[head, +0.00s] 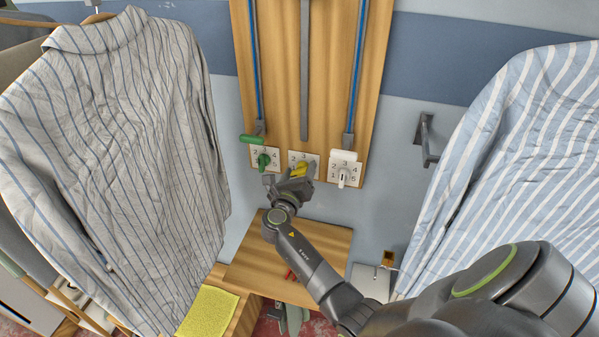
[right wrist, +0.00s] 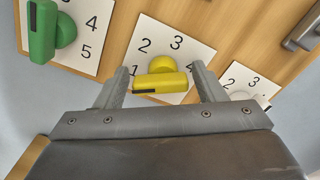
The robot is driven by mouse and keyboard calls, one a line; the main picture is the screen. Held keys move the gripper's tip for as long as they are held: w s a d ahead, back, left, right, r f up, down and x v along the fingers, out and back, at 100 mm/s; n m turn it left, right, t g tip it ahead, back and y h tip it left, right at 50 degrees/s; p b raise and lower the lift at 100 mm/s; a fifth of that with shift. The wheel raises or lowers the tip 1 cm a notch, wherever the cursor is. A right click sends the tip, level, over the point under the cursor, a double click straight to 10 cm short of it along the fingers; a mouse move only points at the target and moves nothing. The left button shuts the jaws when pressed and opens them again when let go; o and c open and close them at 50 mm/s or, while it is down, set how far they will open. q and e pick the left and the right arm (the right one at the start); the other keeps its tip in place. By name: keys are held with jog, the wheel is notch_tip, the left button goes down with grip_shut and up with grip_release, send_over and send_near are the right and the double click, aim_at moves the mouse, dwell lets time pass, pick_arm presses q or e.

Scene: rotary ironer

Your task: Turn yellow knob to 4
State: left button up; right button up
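The yellow knob (head: 299,169) sits on the middle white number plate (head: 311,157) of the wooden board. In the right wrist view the yellow knob (right wrist: 162,80) has a round hub and a bar lying nearly level, with a black mark at its left end. My right gripper (head: 290,175) is at the knob. In the right wrist view my right gripper (right wrist: 161,83) is open, one finger on each side of the bar, with a gap at the right finger. My left gripper is not in view.
A green knob (head: 263,160) is on the left plate and a white knob (head: 344,175) on the right plate, both close by. Striped shirts hang at left (head: 110,150) and right (head: 520,150). A wooden surface (head: 262,258) lies below the board.

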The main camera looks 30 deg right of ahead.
jog(key=c, duration=0.7)
jog(key=shift+c, duration=0.2)
jog(key=shift+m, duration=0.3)
